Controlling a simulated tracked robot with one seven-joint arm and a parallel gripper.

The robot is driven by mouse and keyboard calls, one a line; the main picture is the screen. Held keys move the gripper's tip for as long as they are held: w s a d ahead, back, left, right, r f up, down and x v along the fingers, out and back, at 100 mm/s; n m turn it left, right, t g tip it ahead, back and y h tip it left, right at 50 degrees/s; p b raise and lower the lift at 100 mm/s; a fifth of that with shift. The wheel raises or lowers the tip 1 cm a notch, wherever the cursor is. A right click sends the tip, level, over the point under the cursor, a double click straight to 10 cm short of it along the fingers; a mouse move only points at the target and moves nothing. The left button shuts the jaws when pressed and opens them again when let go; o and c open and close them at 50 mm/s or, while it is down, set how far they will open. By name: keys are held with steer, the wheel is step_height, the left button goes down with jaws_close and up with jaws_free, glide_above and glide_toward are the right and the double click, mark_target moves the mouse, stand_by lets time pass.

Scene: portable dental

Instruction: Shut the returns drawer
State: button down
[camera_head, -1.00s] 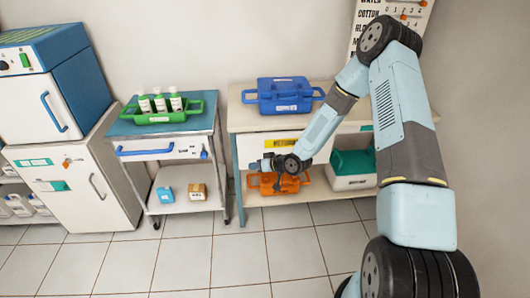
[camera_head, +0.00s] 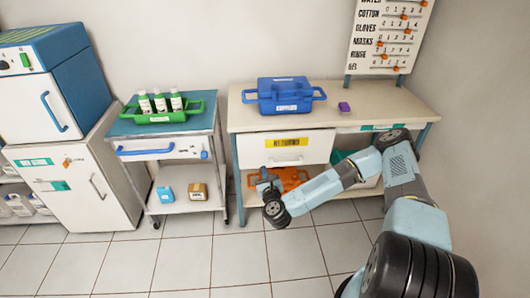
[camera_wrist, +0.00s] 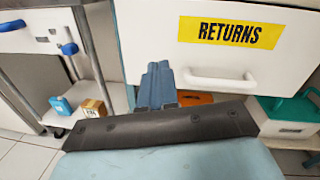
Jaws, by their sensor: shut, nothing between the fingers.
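The returns drawer (camera_head: 310,150) has a white front with a yellow RETURNS label and a white handle (camera_head: 287,160), under the bench's left half. The drawer front (camera_wrist: 285,50) fills the upper right of the wrist view, with its handle (camera_wrist: 220,80) right of my fingers. I cannot tell how far the drawer stands out. My gripper (camera_head: 267,178) is shut and empty, low in front of the drawer's lower left part. In the wrist view my gripper's fingers (camera_wrist: 158,72) are together, just left of the handle. I see no clear contact with the drawer.
A blue case (camera_head: 285,96) and a small purple block (camera_head: 344,107) sit on the bench top (camera_head: 390,107). An orange case (camera_head: 292,176) is on the lower shelf, partly behind my gripper. A cart (camera_head: 185,128) with a green tray (camera_head: 172,115) stands left. The tiled floor is clear.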

mark_target(264, 147)
steer(key=w+m, duration=0.1)
steer(key=w, duration=0.3)
steer(key=w+m+h, duration=0.1)
steer(key=w, duration=0.4)
steer(key=w+m+h, duration=0.1)
steer(key=w, duration=0.3)
steer(key=shift+w+d+f+m, duration=0.15)
steer(key=shift+w+d+m, duration=0.1)
steer(key=shift+w+m, duration=0.05)
